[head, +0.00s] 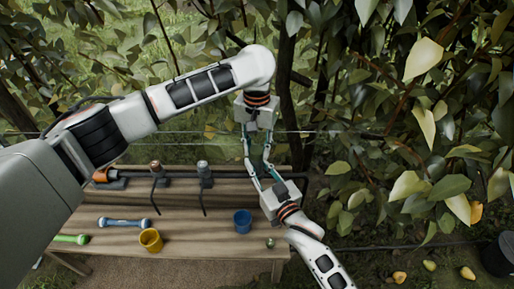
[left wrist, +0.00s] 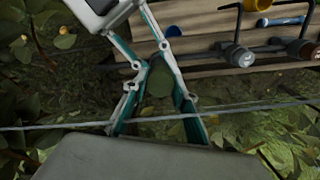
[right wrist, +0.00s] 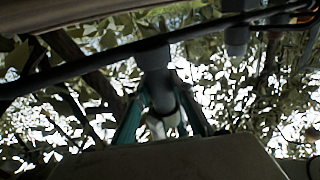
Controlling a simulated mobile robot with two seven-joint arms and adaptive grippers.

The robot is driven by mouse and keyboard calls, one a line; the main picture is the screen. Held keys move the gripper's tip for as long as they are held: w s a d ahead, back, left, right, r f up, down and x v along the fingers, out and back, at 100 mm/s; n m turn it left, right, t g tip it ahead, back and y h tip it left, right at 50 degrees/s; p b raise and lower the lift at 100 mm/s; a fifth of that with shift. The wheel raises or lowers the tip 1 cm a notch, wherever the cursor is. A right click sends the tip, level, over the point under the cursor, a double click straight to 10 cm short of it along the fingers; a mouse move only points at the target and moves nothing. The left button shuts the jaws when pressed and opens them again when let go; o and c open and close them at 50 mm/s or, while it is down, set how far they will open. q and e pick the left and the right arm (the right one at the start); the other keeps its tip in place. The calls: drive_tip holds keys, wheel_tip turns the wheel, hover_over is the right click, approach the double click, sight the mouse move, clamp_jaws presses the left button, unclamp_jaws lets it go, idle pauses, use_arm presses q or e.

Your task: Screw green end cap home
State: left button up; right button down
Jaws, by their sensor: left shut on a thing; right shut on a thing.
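In the head view my left gripper (head: 257,172) points down and my right gripper (head: 264,168) points up from below, so their fingers meet close together above the bench's right end. In the left wrist view a dark green round piece (left wrist: 160,80), which looks like the green end cap, sits between the left fingers. In the right wrist view the right fingers close around a grey cylindrical piece (right wrist: 154,62), apparently part of a pipe. Fingers hide the contact in the head view, so I cannot tell how far the cap is seated.
A wooden bench (head: 190,246) carries a dark pipe with upright fittings (head: 205,172), an orange-ended fitting (head: 103,175), a blue cup (head: 243,222), a yellow cup (head: 150,240) and two dumbbell-shaped pieces (head: 122,222). Leafy branches (head: 430,120) crowd the right. Pears (head: 467,272) lie on the ground.

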use_arm(q)
drive_tip(key=m, duration=0.3)
drive_tip(key=shift+m, duration=0.4)
use_arm(e)
drive_tip(key=shift+f, duration=0.1)
use_arm(q)
drive_tip(key=m, duration=1.2)
drive_tip(key=shift+m, duration=0.3)
drive_tip(key=m, duration=1.3)
drive_tip(key=shift+m, duration=0.4)
drive_tip(key=o, duration=1.3)
drive_tip(key=shift+f, duration=0.1)
